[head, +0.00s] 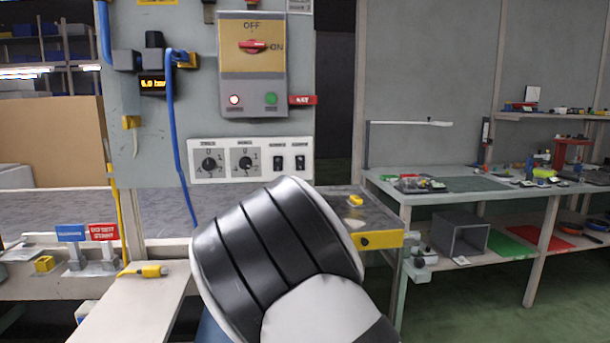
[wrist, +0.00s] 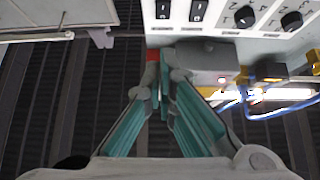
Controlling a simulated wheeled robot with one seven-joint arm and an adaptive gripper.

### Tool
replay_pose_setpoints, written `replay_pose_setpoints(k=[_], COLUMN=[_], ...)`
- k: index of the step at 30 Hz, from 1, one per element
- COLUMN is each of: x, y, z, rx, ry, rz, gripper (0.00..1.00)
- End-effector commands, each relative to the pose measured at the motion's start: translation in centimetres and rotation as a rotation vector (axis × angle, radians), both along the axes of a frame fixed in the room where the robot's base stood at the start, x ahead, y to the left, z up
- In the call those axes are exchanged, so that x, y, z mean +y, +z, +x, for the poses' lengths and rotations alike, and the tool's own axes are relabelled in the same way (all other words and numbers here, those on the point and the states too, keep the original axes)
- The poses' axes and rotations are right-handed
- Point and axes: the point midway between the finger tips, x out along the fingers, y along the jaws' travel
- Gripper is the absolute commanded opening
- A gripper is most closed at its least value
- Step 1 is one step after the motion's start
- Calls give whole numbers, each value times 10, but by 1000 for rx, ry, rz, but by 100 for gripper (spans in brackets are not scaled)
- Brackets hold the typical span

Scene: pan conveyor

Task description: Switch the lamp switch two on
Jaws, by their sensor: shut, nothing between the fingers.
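A white switch panel (head: 222,173) on the grey upright board carries two small black rocker switches, a left one (head: 279,162) and a right one (head: 300,162). Their labels are too small to read, so I cannot tell for sure which is lamp switch two. In the wrist view the panel is upside down at the top edge, with the two rockers (wrist: 163,9) (wrist: 198,10) partly in frame. My gripper (wrist: 164,64) is shut and empty, its teal fingers pointing toward the panel, apart from the rockers. In the head view my arm hides the gripper.
Two rotary knobs (head: 209,163) (head: 245,162) sit left of the rockers. A red main switch (head: 253,46) is above on a grey box. A blue hose (head: 172,120) hangs at the left. A grey counter with a yellow-fronted block (head: 377,240) lies below the panel.

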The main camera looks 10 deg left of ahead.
Motion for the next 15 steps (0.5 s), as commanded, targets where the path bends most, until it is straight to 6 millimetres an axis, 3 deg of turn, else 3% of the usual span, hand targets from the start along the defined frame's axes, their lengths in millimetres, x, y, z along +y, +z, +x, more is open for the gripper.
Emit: replay_pose_setpoints(k=[5,15], x=[5,19], y=[14,55], z=[16,67], rx=[-3,-3], ry=[1,0], rz=[2,-1], gripper=[0,0])
